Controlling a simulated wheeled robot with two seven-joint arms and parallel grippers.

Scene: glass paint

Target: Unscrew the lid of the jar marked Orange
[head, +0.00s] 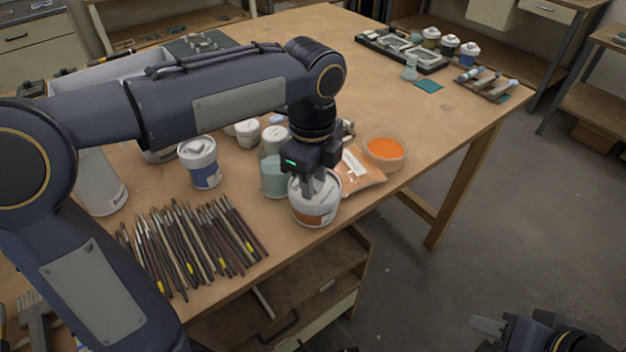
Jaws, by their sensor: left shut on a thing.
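A white jar with an orange band (314,211) stands upright near the front edge of the table; its label is too small to read. My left gripper (315,185) points down onto the top of this jar and is shut on its white lid, which looks seated on the jar. The gripper hides part of the lid. My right gripper (488,326) is at the bottom right, off the table over the floor. It shows only in part, and its jaw opening cannot be made out.
An orange packet (363,176) and a bowl of orange powder (385,150) are right of the jar. A pale green jar (273,177) and a blue-banded jar (204,172) stand left. Many brushes (190,245) lie at the front left. The table's right part (440,115) is mostly clear.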

